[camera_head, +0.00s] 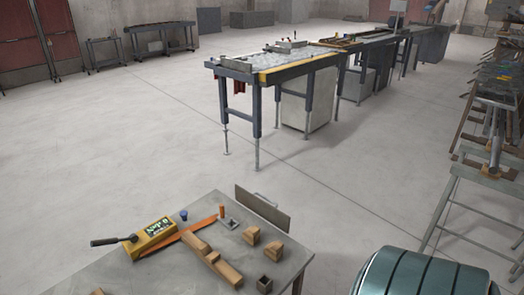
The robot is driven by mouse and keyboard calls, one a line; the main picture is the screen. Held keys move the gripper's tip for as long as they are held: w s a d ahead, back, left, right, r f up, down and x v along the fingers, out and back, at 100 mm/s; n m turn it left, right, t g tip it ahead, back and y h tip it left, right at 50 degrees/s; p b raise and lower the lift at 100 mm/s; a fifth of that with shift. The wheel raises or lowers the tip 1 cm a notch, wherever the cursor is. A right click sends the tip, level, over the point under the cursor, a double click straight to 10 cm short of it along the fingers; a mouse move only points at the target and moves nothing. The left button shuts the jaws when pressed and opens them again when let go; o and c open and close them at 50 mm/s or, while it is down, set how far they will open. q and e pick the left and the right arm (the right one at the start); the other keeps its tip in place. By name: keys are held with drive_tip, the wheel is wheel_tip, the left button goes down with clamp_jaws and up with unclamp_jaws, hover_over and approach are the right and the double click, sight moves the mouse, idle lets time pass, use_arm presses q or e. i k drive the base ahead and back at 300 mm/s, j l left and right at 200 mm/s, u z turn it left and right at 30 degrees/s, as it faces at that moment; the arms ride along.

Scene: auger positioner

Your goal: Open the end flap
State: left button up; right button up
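A grey flat panel (262,209) with a small pale handle (265,199) stands upright at the far right edge of the near workbench (150,276). It looks like the end flap, though I cannot tell for sure. Its lower edge meets or passes behind the bench top; how it is hinged is not visible. The long dark-framed table line (285,66) stands farther back, and I see no clear flap on its near end. Neither of my grippers is in view.
The near bench holds a yellow level-like box (154,238), a black-handled tool (110,241), an orange strip (190,232), several wooden blocks (252,235) and small metal parts. A rounded teal body (420,274) fills the bottom right. A metal stand (480,185) is at right. Floor (110,145) is clear at left.

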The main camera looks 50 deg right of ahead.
sight(281, 221)
drive_tip(key=l, duration=0.55)
drive_tip(key=k+l+u, duration=0.1)
drive_tip(key=l, duration=0.45)
drive_tip(key=k+l, duration=0.1)
drive_tip(key=l, duration=0.45)
drive_tip(key=k+l+u, duration=0.1)
drive_tip(key=l, duration=0.45)
drive_tip(key=k+l, duration=0.1)
drive_tip(key=l, duration=0.4)
drive_tip(key=k+l+u, duration=0.1)
drive_tip(key=l, duration=0.45)
drive_tip(key=k+l+u, duration=0.1)
drive_tip(key=l, duration=0.45)
drive_tip(key=k+l, duration=0.2)
drive_tip(key=l, duration=0.3)
